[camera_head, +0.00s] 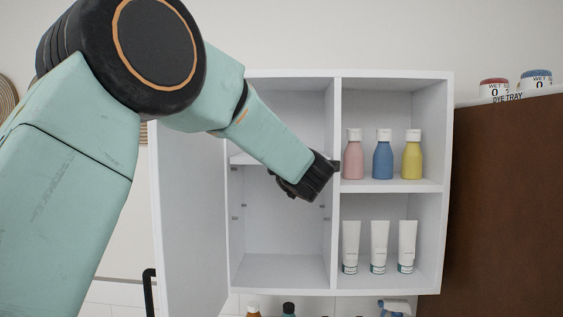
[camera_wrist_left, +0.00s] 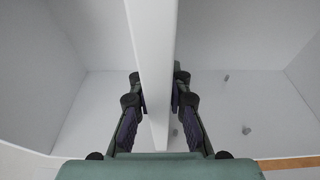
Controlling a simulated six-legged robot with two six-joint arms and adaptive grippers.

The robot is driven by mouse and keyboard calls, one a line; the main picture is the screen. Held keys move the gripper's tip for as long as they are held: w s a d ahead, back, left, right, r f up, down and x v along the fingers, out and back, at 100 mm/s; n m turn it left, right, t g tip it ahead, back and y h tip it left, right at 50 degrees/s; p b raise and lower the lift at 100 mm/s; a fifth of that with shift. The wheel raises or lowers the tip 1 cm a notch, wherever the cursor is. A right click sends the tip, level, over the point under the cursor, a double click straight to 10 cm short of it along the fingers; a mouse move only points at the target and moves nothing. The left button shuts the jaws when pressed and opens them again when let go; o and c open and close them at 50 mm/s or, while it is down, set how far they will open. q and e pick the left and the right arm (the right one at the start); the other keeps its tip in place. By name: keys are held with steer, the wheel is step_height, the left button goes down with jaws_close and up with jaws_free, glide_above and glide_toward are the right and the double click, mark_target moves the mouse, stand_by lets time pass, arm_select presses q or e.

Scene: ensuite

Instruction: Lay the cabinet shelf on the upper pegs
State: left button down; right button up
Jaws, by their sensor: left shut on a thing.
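The white cabinet shelf (camera_head: 250,159) lies roughly level inside the left compartment of the open wall cabinet (camera_head: 393,187). My left gripper (camera_head: 314,180) is at the compartment's right side, shut on the shelf. In the left wrist view the shelf (camera_wrist_left: 152,60) runs as a white board between my two fingers (camera_wrist_left: 158,100). Small pegs (camera_head: 235,218) show on the compartment walls below the shelf. Pegs also show in the left wrist view (camera_wrist_left: 245,130), to the right of the board. Whether the shelf touches the upper pegs cannot be told. My right gripper is not in view.
The right compartment holds pink, blue and yellow bottles (camera_head: 382,158) above and white tubes (camera_head: 378,247) below, close to my gripper. The cabinet door (camera_head: 190,220) stands open at left. A brown cupboard (camera_head: 510,200) stands at right. The space under the shelf is empty.

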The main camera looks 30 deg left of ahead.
arm_select(q)
steer(key=shift+s+d+r, duration=0.15)
steer(key=shift+r, duration=0.15)
steer(key=shift+w+f, duration=0.2)
steer(key=shift+w, duration=0.05)
steer(key=shift+s+f+b, duration=0.25)
steer(key=shift+b, duration=0.15)
